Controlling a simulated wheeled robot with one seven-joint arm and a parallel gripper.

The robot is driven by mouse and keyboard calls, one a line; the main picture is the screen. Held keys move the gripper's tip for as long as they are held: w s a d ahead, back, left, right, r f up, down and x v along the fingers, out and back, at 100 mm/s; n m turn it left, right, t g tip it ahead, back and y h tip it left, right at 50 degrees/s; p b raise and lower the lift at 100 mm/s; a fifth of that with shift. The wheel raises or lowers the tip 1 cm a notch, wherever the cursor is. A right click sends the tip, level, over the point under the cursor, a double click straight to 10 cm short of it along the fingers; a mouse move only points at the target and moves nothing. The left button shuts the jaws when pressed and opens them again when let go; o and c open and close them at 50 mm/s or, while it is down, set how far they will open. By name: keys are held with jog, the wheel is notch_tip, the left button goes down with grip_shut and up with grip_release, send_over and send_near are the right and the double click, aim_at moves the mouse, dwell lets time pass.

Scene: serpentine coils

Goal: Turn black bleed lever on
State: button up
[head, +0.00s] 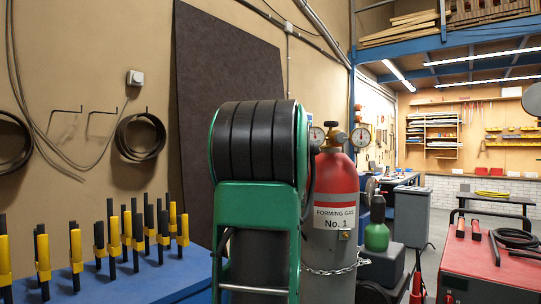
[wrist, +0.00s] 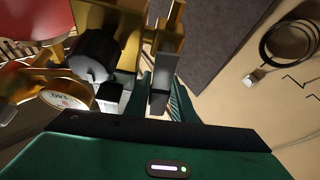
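The grey gas cylinder (head: 333,254) with a red top and a "FORMING GAS No. 1" label stands just right of my arm in the head view. Brass fittings with round gauges (head: 361,137) sit on it. In the wrist view, a brass body (wrist: 122,35) carries a black knob (wrist: 97,52), with a gauge (wrist: 64,101) below. My gripper (wrist: 162,90) has green ribbed fingers beside these fittings. A dark flat piece (wrist: 162,72) shows between the fingers, below a brass part; it may be the black lever. I cannot tell whether the fingers touch it. My arm hides the gripper in the head view.
A blue table (head: 150,280) with yellow and black upright pieces is at left. A small green bottle (head: 377,236) stands right of the cylinder, and a chain (head: 330,270) crosses the cylinder. A dark panel (head: 215,60) leans on the wall.

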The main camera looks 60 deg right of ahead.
jog(key=shift+o, duration=0.9)
jog(key=shift+w, duration=0.15)
jog(key=shift+s+r, duration=0.15)
jog(key=shift+s, duration=0.1)
jog(key=shift+s+r, duration=0.1)
jog(key=shift+r, duration=0.05)
jog(key=shift+s+a+f, duration=0.2)
jog(key=shift+s+a, duration=0.05)
jog(key=w+v, duration=0.1)
jog(key=v, duration=0.6)
jog(key=shift+a+f, duration=0.25)
